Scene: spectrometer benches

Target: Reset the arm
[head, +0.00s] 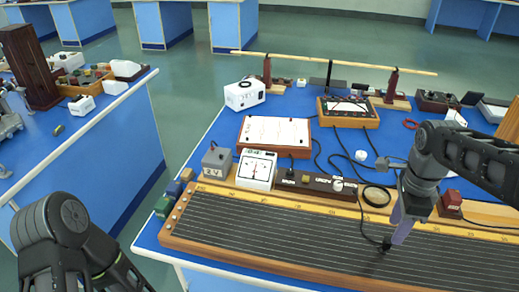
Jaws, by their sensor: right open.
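My right arm (470,155) comes in from the right, and its elbow is bent over the bench. My right gripper (397,236) points down over the long wooden wire board (300,240), with a pale purple finger showing. It is open. A small black piece with a cable (384,245) is at the board just beside the fingertip; I cannot tell if they touch. My left arm (70,235) shows at the bottom left, beside the bench's front left corner. Its gripper is out of the picture.
On the blue bench behind the board stand a white-faced meter (257,169), a grey box (216,160), a plug strip (315,184), a black ring (377,196) and a red-topped block (451,200). Loose cables cross the middle. Another cluttered bench (100,130) is at left, with open floor between.

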